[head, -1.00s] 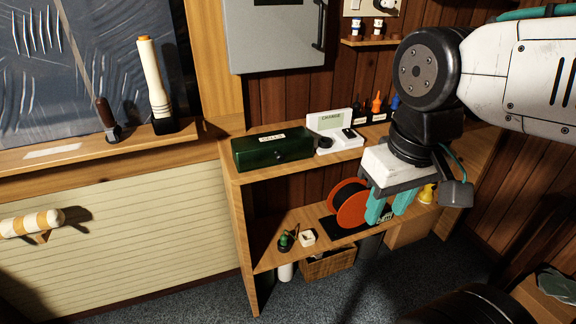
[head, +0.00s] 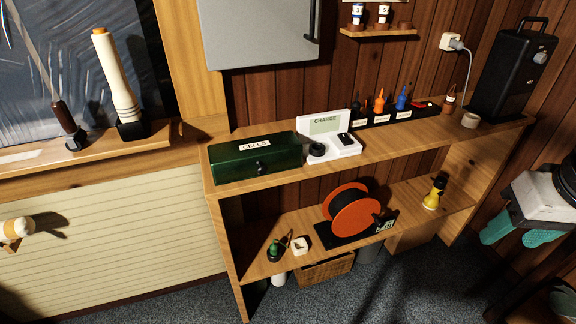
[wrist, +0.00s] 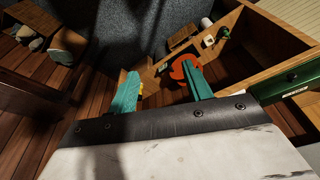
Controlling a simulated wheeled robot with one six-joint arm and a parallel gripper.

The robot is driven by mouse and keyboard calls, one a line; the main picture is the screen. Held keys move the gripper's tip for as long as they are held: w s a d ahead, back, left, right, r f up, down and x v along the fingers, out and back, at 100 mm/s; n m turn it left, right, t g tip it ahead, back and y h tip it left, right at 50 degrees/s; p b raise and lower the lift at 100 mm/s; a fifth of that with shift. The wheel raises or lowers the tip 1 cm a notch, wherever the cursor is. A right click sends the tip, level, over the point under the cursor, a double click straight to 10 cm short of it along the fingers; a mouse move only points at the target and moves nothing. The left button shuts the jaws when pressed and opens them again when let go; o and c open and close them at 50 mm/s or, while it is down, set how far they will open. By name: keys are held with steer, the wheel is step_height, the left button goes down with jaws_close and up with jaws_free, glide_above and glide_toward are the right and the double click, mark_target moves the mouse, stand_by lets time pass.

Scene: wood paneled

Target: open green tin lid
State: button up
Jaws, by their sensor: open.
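The green tin (head: 254,157) sits on the left end of the upper shelf, with its lid shut. It has a white label on top and a dark knob on its front. In the wrist view a part of the tin (wrist: 292,84) shows at the right edge. My gripper (head: 518,237) is at the right edge of the head view, far from the tin and partly cut off. In the wrist view its two teal fingers (wrist: 163,93) stand apart with nothing between them.
A white charger (head: 330,148) stands right of the tin. Behind it is a dark rack (head: 378,119) of small bottles. A black box (head: 512,70) and a cup (head: 470,120) are farther right. An orange reel (head: 352,211) and a yellow torch (head: 434,194) are on the lower shelf.

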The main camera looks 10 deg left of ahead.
steer(key=w+a+f+n+t+y, duration=0.2)
steer(key=w+a+f+n+t, duration=0.15)
steer(key=w+a, duration=0.9)
steer(key=n+t+y, duration=0.3)
steer(key=t+y, duration=0.1)
steer(key=t, duration=0.2)
glide_toward(263, 171)
steer(key=w+d, duration=0.7)
steer(key=s+a+f+n+t+y, duration=0.25)
steer(key=s+a+f, duration=0.2)
steer(key=a, duration=0.35)
steer(key=shift+m+t, duration=0.3)
steer(key=x, duration=0.7)
steer(key=shift+a+r, duration=0.1)
steer(key=shift+r, duration=0.25)
jaws_close()
steer(key=shift+r, duration=0.1)
